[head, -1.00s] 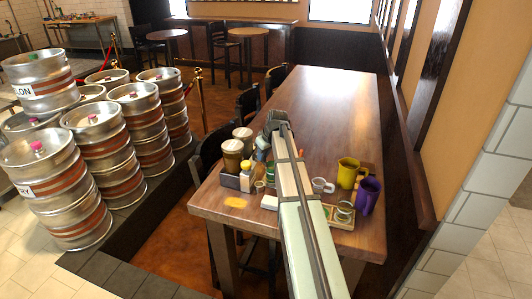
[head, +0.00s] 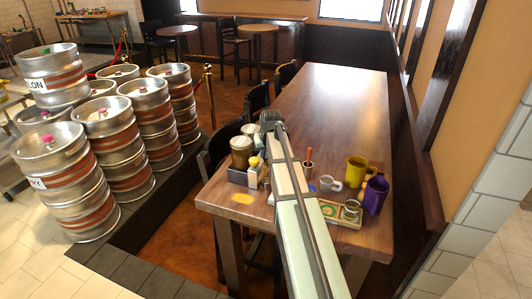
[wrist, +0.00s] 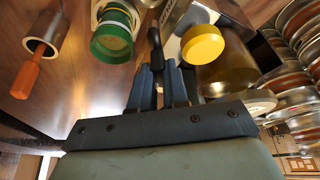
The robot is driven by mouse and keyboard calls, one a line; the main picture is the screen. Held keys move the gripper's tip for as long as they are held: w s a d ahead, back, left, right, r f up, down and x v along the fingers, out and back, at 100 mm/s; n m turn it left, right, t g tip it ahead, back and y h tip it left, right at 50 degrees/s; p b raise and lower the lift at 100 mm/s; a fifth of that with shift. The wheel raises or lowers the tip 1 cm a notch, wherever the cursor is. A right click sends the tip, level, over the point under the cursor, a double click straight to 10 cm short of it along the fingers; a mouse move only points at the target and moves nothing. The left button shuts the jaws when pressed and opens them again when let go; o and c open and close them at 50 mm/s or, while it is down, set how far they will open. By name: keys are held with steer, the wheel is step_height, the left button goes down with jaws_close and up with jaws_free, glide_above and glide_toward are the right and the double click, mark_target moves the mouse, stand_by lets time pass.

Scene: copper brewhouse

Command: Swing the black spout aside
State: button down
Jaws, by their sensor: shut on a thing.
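The black spout (wrist: 154,42) shows in the wrist view as a narrow dark upright piece between the fingertips. My gripper (wrist: 160,82) is shut on it, with one finger on each side. In the head view my gripper (head: 270,122) is above the near left part of the wooden table, by the jars. My arm hides the spout there. What the spout is fixed to is hard to make out.
A green-and-white cylinder (wrist: 112,40) and a yellow-capped thing (wrist: 202,43) flank the fingers closely. An orange-handled tool (wrist: 26,75) stands in a cup. A yellow mug (head: 355,170) and purple jug (head: 376,194) stand right of my arm. The far wooden table (head: 335,95) is clear.

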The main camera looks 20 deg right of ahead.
steer(key=shift+s+f, duration=0.15)
steer(key=shift+f, duration=0.1)
steer(key=c, duration=1.2)
jaws_free()
steer(key=shift+c, duration=0.2)
steer(key=shift+o, duration=0.6)
steer(key=shift+r, duration=0.1)
steer(key=shift+w, duration=0.2)
